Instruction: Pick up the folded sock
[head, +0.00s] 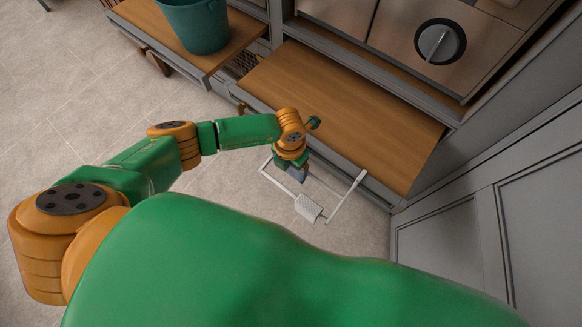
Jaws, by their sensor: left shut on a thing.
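My left gripper (293,166) points down just in front of the wooden bench board. It is shut on a small blue-grey thing (298,173), which looks like the folded sock. The gripper and wrist hide most of it, so its full shape cannot be told. It appears to be over the floor side of the bench's front edge. My right gripper is not in view.
The bench board (370,115) is bare. A white thin frame with a pale ribbed pad (308,207) is close below the gripper. A teal bucket (196,25) stands on another board at upper left. A grey panelled door (530,215) bounds the right.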

